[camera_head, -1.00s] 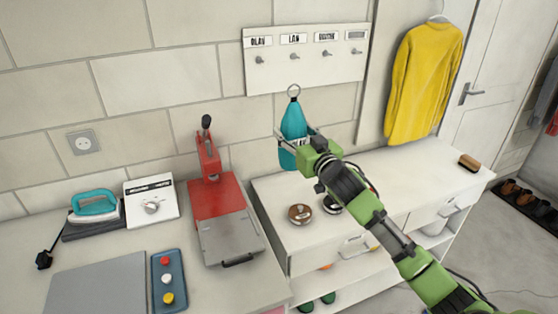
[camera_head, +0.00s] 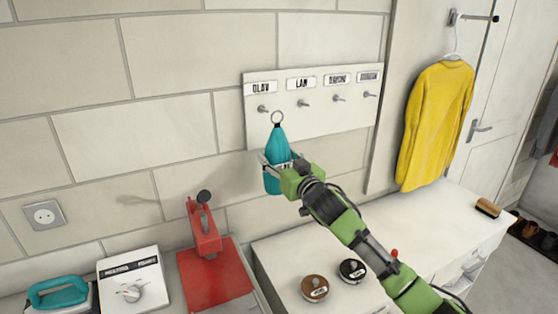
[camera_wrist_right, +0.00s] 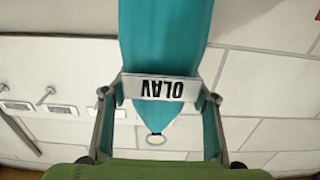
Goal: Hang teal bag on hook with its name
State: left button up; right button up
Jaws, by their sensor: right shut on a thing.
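The teal bag (camera_head: 275,145) has a metal ring (camera_head: 278,117) at its pointed top. My right gripper (camera_head: 280,163) is shut on the bag across its label, with the ring upward. In the right wrist view the bag (camera_wrist_right: 165,35) appears upside down, and its white label (camera_wrist_right: 160,88) reads OLAV. The hook board (camera_head: 320,122) is on the wall. The hook under OLAV (camera_head: 263,108) is empty, and the ring appears just below and right of it. The depth gap to the hook cannot be told. My left gripper is not in view.
Other empty hooks on the board include the LAN hook (camera_head: 303,103). A yellow garment (camera_head: 435,125) hangs at the right. Below are a red press (camera_head: 208,270), a counter (camera_head: 425,225) with two round tins, and a brush (camera_head: 488,208).

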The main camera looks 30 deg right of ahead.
aim_at(283, 167)
jog(key=shift+w+d+f+b, duration=0.15)
jog(key=shift+w+b, duration=0.45)
jog(key=shift+w, duration=1.1)
jog(key=shift+w+d+f+b, duration=0.15)
jog(key=shift+w+b, duration=0.4)
jog(key=shift+w, duration=1.1)
jog(key=shift+w+a+f, duration=0.1)
jog(key=shift+w+f, duration=0.2)
jog(key=shift+w, duration=0.35)
jog(key=o, duration=2.1)
jog(key=shift+f, duration=0.25)
jog(key=shift+s, duration=0.25)
jog(key=s, duration=1.1)
jog(key=shift+s+a+r, duration=0.2)
jog(key=shift+s+a, duration=0.1)
jog(key=shift+a, duration=0.05)
